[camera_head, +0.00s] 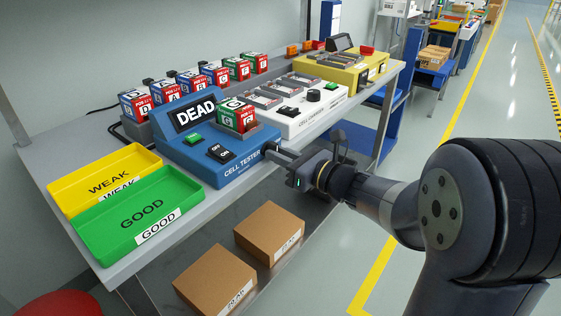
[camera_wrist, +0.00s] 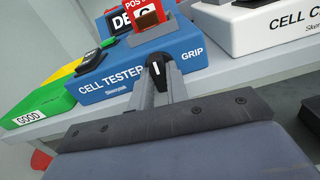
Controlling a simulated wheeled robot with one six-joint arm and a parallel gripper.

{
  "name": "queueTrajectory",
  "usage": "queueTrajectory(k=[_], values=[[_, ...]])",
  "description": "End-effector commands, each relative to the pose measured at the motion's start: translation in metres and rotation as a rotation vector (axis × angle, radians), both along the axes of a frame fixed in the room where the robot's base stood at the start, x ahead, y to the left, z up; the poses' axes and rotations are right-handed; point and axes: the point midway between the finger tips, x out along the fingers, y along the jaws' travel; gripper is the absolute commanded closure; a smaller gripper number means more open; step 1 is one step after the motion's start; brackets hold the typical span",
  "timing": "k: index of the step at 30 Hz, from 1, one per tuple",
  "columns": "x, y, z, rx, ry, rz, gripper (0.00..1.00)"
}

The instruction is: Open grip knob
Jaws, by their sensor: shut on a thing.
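The blue cell tester (camera_head: 205,172) stands on the bench, its display (camera_head: 194,114) reading "DEAD". A cell marked G (camera_head: 237,117) sits upright on the tester. The grip knob (camera_wrist: 156,68) is black with a white pointer line, on the tester's front face beside the word "GRIP". The pointer looks about upright in the wrist view. My gripper (camera_head: 270,149) reaches the tester's front right corner; in the wrist view my gripper (camera_wrist: 157,79) has its two fingers shut around the knob. The knob is hidden behind my fingers in the head view.
A yellow WEAK tray (camera_head: 70,188) and a green GOOD tray (camera_head: 97,238) stand left of the tester. Several boxed cells (camera_head: 170,92) stand behind it. A white cell charger (camera_head: 285,125) stands close on the right. Cardboard boxes (camera_head: 268,232) lie on the lower shelf.

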Motion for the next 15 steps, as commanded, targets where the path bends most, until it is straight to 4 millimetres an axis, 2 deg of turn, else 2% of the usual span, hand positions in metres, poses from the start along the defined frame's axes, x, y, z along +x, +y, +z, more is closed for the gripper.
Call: queueTrajectory(k=[15], values=[[-0.0004, -0.0002, -0.0013, -0.055, -0.066, 0.0, 1.0]])
